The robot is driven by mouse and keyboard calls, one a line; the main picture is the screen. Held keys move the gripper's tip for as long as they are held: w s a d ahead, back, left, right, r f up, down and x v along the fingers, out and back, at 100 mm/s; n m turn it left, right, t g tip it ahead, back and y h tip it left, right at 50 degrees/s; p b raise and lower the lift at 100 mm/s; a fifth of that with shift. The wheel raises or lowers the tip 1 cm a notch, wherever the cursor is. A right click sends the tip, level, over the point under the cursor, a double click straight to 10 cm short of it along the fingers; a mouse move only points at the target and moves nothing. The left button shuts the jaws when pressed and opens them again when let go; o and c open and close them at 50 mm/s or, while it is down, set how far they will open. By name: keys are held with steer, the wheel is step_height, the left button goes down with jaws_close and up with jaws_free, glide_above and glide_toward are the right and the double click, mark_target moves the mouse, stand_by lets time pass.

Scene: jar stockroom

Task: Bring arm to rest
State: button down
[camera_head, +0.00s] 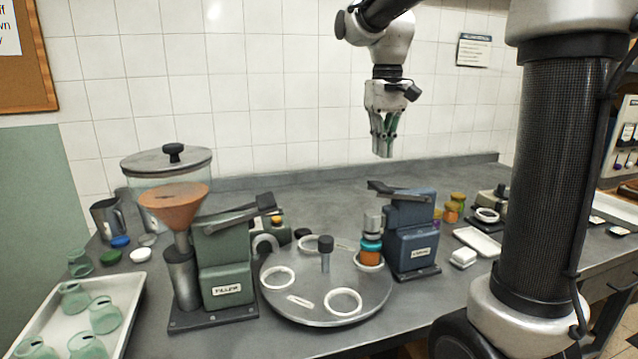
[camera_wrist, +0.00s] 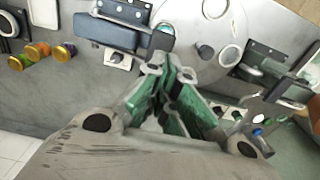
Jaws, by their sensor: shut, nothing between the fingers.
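My gripper (camera_head: 383,150) hangs above the back of the grey bench in the head view, fingers pointing down and well clear of everything below. Its fingers are shut and hold nothing. In the wrist view the green-padded fingers of my gripper (camera_wrist: 168,92) come together, with the bench and machines far beneath. My arm (camera_head: 388,50) reaches in from the upper right, bent at the joints.
A round turntable (camera_head: 327,290) carries white rings and an orange jar (camera_head: 370,252). A green filling machine (camera_head: 226,262) and a blue machine (camera_head: 411,235) flank it. A white tray (camera_head: 122,318) of green glass jars lies front left.

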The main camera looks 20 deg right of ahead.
steer(key=shift+w, duration=0.1)
steer(key=f, duration=0.3)
steer(key=shift+s+f, duration=0.1)
steer(key=shift+s, duration=0.3)
steer(key=s, duration=0.1)
steer(key=s+f, duration=0.1)
steer(key=shift+s+d+f+t, duration=0.15)
steer(key=shift+s+f+t, duration=0.05)
steer(key=shift+s+t, duration=0.2)
steer(key=s+d+f+t, duration=0.1)
steer(key=s+f+t, duration=0.2)
steer(key=s, duration=1.4)
steer(key=shift+s+d+f+t, duration=0.15)
steer(key=shift+d+t, duration=0.05)
steer(key=shift+t, duration=0.1)
